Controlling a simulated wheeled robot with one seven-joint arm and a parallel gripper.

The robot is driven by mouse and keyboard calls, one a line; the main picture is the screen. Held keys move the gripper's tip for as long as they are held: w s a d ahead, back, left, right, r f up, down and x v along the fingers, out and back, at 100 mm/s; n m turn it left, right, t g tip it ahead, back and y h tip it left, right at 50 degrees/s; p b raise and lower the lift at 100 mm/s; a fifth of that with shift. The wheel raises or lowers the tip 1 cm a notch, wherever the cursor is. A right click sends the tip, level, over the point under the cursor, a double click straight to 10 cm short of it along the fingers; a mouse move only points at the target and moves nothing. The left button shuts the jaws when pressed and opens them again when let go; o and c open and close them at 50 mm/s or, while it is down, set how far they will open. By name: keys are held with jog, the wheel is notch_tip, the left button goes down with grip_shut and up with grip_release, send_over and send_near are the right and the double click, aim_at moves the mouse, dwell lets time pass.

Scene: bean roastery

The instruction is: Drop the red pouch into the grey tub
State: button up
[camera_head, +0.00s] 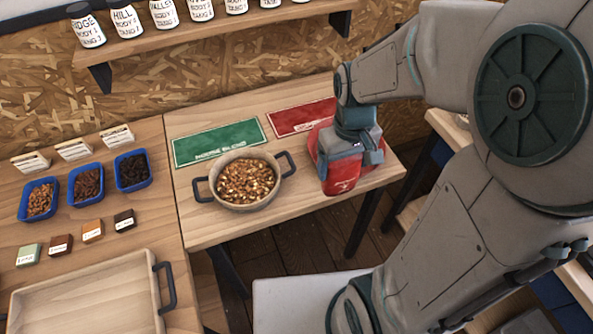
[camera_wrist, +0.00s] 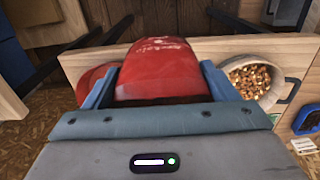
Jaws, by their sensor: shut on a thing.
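My gripper (camera_head: 352,158) is shut on the red pouch (camera_head: 342,181), which has white lettering. In the wrist view the pouch (camera_wrist: 160,72) sits between the two blue-grey fingers of my gripper (camera_wrist: 158,88). It is at the right end of the wooden table; its height above the top is hard to judge. A round greyish-beige tub (camera_head: 247,203) with two dark handles stands left of my gripper, in front of a green mat. It is filled with brown and golden bits. It also shows in the wrist view (camera_wrist: 232,62), to the right of the pouch.
A rounded red thing (camera_head: 313,145), partly hidden, lies beside my gripper. A red mat (camera_head: 290,118) and green mat (camera_head: 217,143) lie behind. Blue bins (camera_head: 54,214), sample blocks and a wooden tray (camera_head: 85,290) are at left. A shelf with labelled jars is above.

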jog(key=shift+w+a+f+p, duration=0.25)
jog(key=shift+w+a+f, duration=0.45)
jog(key=shift+a+f, duration=0.85)
jog(key=shift+w+a+f+p, duration=0.2)
jog(key=shift+w+a+f, duration=0.5)
jog(key=shift+a+f, duration=0.8)
jog(key=shift+w+a+f+p, duration=0.25)
jog(key=shift+w+a+f, duration=0.45)
jog(key=shift+a+f, duration=0.85)
jog(key=shift+d+f, duration=0.3)
jog(key=shift+f, duration=0.15)
jog(key=o, duration=1.3)
